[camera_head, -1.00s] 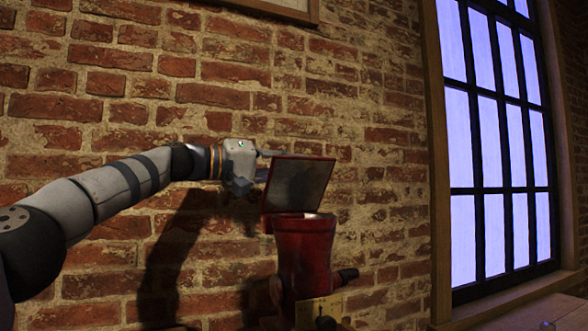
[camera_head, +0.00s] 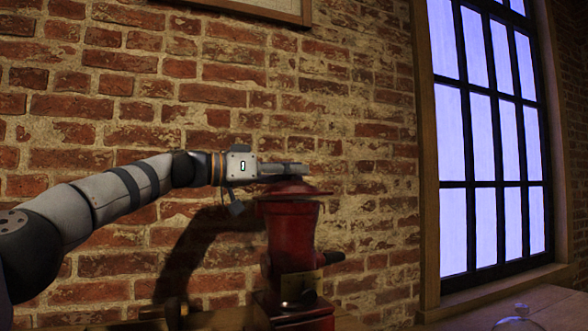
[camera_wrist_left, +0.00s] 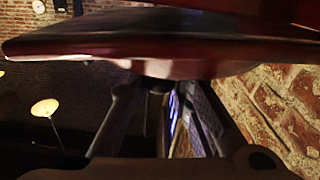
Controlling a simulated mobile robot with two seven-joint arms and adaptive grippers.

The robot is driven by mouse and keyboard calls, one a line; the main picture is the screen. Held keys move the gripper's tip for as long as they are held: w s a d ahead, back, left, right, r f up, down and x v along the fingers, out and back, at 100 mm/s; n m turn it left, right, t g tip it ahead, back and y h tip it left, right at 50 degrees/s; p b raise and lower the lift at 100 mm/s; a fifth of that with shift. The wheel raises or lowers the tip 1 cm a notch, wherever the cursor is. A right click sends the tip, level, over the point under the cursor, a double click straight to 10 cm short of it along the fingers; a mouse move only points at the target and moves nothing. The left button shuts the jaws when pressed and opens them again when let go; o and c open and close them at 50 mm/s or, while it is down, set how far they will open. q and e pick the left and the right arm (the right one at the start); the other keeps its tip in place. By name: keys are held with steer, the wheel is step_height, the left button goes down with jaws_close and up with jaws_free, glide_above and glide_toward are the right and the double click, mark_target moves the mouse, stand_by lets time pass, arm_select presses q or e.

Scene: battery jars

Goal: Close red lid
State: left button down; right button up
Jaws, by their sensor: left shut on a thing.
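The red lid (camera_head: 300,191) lies about flat across the top of the tall dark red container (camera_head: 292,235); any small gap under it is hard to tell. My left gripper (camera_head: 287,169) reaches in from the left, level and just above the lid, and is shut on the lid's upper part. In the left wrist view the lid (camera_wrist_left: 80,45) spans the top of the picture as a broad red plate. The left gripper's fingers (camera_wrist_left: 160,95) meet its underside there, with a dark round part between them. My right gripper is out of view.
A brick wall (camera_head: 110,110) stands close behind the container. A dark handle (camera_head: 333,257) sticks out on the container's right side. A tall window (camera_head: 490,140) is at the right, with a pale ledge (camera_head: 540,308) below it. The space right of the container is open.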

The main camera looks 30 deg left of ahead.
arm_select(q)
steer(key=shift+s+d+f, duration=0.15)
steer(key=shift+d+f, duration=0.05)
steer(key=shift+f, duration=0.15)
steer(key=shift+d+f, duration=0.1)
steer(key=shift+f, duration=0.1)
steer(key=c, duration=1.8)
jaws_free()
steer(key=o, duration=0.3)
steer(key=shift+s, duration=0.15)
steer(key=shift+o, duration=0.2)
